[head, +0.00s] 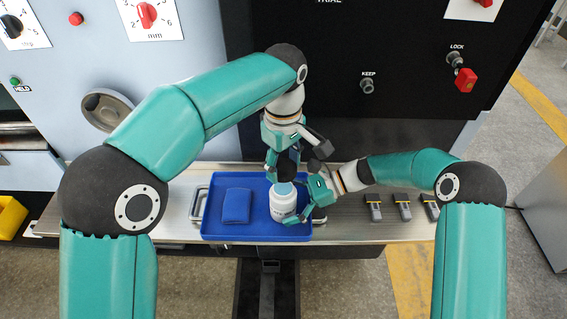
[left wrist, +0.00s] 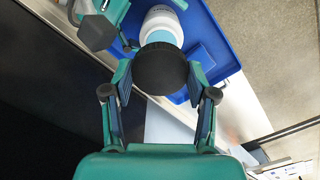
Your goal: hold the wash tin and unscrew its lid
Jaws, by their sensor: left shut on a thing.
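The wash tin (head: 283,205) is a white, upright tin with a light blue top, standing in the right part of a blue tray (head: 255,236). It also shows in the left wrist view (left wrist: 160,20). My left gripper (head: 285,172) points down above the tin. It is shut on the round black lid (left wrist: 160,69), which hides part of the tin's top in the wrist view; I cannot tell whether they touch. My right gripper (head: 304,206) comes from the right with its fingers at the tin's side. Its far finger is partly hidden, so its grip is unclear.
A blue folded cloth or pad (head: 237,205) lies in the tray left of the tin. The tray is on a metal shelf (head: 180,222). Several small grey pieces (head: 403,205) stand at its right. The machine's dark panel (head: 370,45) rises behind.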

